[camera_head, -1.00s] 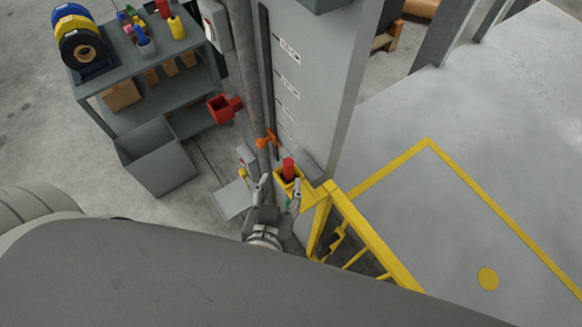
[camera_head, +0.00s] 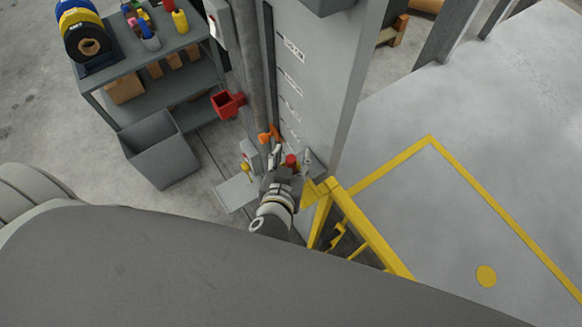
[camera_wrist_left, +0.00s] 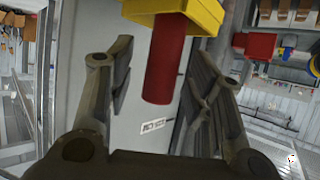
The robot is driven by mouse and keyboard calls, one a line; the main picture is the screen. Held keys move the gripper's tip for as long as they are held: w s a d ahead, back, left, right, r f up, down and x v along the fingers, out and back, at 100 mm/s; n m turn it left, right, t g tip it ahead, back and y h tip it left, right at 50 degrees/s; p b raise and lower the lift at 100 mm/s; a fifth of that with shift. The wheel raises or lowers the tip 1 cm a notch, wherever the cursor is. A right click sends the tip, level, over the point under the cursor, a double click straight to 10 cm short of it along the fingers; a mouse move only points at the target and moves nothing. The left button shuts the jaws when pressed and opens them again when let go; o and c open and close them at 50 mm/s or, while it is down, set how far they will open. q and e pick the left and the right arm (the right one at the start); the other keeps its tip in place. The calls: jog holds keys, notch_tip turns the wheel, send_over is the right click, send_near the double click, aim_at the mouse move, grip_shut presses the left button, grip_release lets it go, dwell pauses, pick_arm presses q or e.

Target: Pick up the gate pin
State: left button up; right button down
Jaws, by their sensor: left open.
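The gate pin is a red cylinder (camera_head: 291,160) standing in a yellow holder at the top corner of the yellow gate (camera_head: 360,225). In the left wrist view the red pin (camera_wrist_left: 164,62) hangs down in the picture from the yellow holder (camera_wrist_left: 190,12), between my two fingers. My left gripper (camera_head: 290,168) is open around the pin, with one finger on each side. In the wrist view I see gaps between the pin and the fingers (camera_wrist_left: 158,78). My right gripper is not in view.
A shelf cart (camera_head: 150,70) and grey bin (camera_head: 158,150) are at left. Floor at right is clear.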

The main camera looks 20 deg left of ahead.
pick_arm(q)
jog(key=shift+s, duration=0.1)
jog(key=shift+c, duration=0.2)
grip_shut()
jog(key=shift+r, duration=0.15)
